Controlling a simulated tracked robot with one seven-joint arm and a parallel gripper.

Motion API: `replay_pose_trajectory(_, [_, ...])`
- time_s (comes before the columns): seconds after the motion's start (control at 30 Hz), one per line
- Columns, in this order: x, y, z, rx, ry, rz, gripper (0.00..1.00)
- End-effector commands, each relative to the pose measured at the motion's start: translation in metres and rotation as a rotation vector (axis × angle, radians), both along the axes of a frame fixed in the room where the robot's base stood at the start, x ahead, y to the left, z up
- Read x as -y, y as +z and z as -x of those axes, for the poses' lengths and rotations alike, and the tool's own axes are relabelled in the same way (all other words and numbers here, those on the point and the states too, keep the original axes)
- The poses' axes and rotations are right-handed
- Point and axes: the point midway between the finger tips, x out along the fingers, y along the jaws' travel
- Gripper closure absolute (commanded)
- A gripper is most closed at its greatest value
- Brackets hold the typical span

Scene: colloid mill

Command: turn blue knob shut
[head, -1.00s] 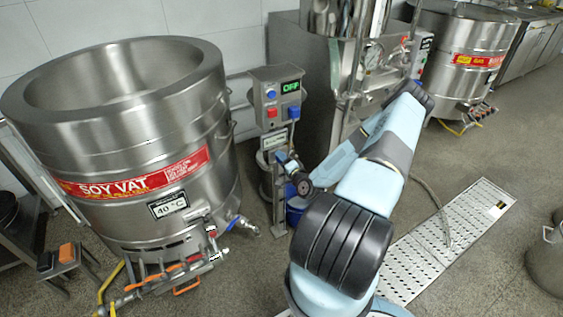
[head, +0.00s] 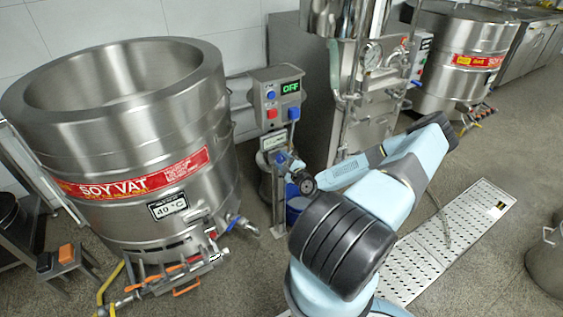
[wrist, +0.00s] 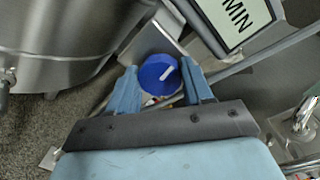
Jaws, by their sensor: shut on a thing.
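The blue knob (wrist: 159,74) is round, with a white pointer mark slanting to the upper right in the wrist view. My gripper (wrist: 161,84) has one blue finger on each side of the knob and is shut on it. In the head view my gripper (head: 284,160) is at the post below the control box, where its fingers and wrist hide the knob. A display panel (wrist: 235,18) reading "MIN" is just above and right of the knob in the wrist view.
The steel soy vat (head: 120,130) stands to the left, with valves and hoses low on its front. The control box (head: 276,95) showing "OFF" is above the gripper. A steel machine (head: 375,110) stands behind and right. A perforated floor plate (head: 440,250) lies at right.

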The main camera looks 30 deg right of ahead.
Motion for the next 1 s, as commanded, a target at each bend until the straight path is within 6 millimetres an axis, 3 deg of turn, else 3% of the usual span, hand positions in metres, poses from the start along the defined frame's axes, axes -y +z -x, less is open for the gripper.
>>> replay_pose_trajectory(0.33, [0.0022, -0.0045, 0.0020, -0.015, -0.004, -0.161, 0.80])
replay_pose_trajectory(0.93, [0.0005, -0.0043, 0.0021, -0.017, -0.001, -0.196, 0.80])
replay_pose_trajectory(0.97, [0.0005, -0.0043, 0.0022, -0.017, -0.001, -0.196, 0.47])
replay_pose_trajectory(1.0, [0.0004, -0.0041, 0.0021, -0.017, 0.000, -0.196, 0.43])
